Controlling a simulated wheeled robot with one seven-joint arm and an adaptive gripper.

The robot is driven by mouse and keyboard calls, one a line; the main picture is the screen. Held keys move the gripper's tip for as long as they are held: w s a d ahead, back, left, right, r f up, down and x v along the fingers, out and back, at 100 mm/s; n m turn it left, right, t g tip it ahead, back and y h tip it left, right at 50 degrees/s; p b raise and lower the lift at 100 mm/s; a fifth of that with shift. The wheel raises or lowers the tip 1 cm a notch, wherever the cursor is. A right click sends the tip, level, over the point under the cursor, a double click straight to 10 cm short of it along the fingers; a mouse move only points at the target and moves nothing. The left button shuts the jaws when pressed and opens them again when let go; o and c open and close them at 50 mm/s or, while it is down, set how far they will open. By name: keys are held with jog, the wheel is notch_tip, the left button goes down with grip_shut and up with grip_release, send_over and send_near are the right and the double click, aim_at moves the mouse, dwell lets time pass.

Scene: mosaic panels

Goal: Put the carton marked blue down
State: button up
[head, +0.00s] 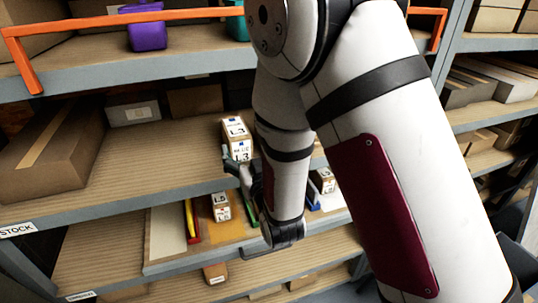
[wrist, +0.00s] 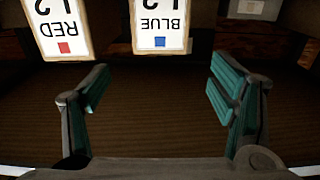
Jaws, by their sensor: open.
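The carton marked blue (wrist: 160,35) shows in the wrist view at the top, its white label upside down with a blue square. It is between the lines of my fingers but beyond their tips, with a visible gap. My gripper (wrist: 157,92) is open and empty, its two green-padded fingers wide apart. In the head view my gripper (head: 246,178) is at the middle shelf's front edge, partly hidden by my arm. A white-labelled carton (head: 236,128) stands on that shelf just behind it; its colour word is too small to read.
A carton marked red (wrist: 58,30) stands left of the blue one in the wrist view. A large brown box (head: 50,150) is at the shelf's left. The middle shelf (head: 150,165) has bare room between. A lower tray holds small cartons (head: 220,207) and coloured folders (head: 190,220).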

jog(key=s+d+r+m+g+h, duration=0.25)
jog(key=s+d+r+g, duration=0.3)
jog(key=d+r, duration=0.45)
jog(key=s+d+r+g+h, duration=0.1)
jog(key=s+d+g, duration=0.2)
jog(key=s, duration=0.9)
jog(key=s+d+r+g+h, duration=0.1)
jog(key=s+d+r+g, duration=0.1)
jog(key=s+d, duration=0.6)
jog(key=s+g, duration=0.1)
jog(key=s, duration=0.3)
jog(key=shift+s+d+m, duration=0.15)
jog(key=shift+s+m, duration=0.2)
